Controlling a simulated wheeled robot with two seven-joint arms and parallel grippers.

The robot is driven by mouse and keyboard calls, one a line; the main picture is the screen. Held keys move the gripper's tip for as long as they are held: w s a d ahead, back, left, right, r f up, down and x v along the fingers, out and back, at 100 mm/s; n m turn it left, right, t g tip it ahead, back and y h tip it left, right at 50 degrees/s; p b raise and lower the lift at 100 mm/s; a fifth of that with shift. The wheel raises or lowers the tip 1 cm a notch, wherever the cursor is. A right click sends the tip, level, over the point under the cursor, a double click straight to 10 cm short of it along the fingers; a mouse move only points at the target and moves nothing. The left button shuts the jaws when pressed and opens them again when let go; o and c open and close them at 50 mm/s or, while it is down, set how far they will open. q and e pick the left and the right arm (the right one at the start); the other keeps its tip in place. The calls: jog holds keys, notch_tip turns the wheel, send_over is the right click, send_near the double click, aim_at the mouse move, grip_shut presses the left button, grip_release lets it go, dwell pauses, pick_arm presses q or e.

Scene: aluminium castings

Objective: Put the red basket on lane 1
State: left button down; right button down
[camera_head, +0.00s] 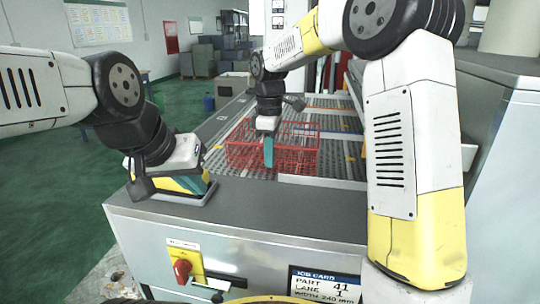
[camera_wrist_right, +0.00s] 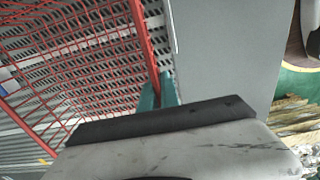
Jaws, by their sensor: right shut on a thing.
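The red wire basket (camera_head: 300,150) is on the grey perforated bed (camera_head: 345,168), near its front end. Its red wires fill the left of the right wrist view (camera_wrist_right: 140,40). My right gripper (camera_head: 268,152), with teal fingers, points down at the basket's near side. It is shut on the basket's wire wall, and its fingers also show in the wrist view (camera_wrist_right: 158,97). My left gripper (camera_head: 205,183) is low over the front left corner of the machine, apart from the basket. Its fingers are mostly hidden, so its opening is unclear. I cannot tell which lane is lane 1.
A job card (camera_head: 325,284) on the front panel reads part 41, lane 1, width 240 mm. A red knob on a yellow plate (camera_head: 184,268) is beside it. The metal front ledge (camera_head: 270,210) is bare.

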jog(key=shift+f, duration=0.1)
jog(key=c, duration=1.6)
grip_release()
notch_tip(320, 180, up, 12)
jog(key=shift+r, duration=0.15)
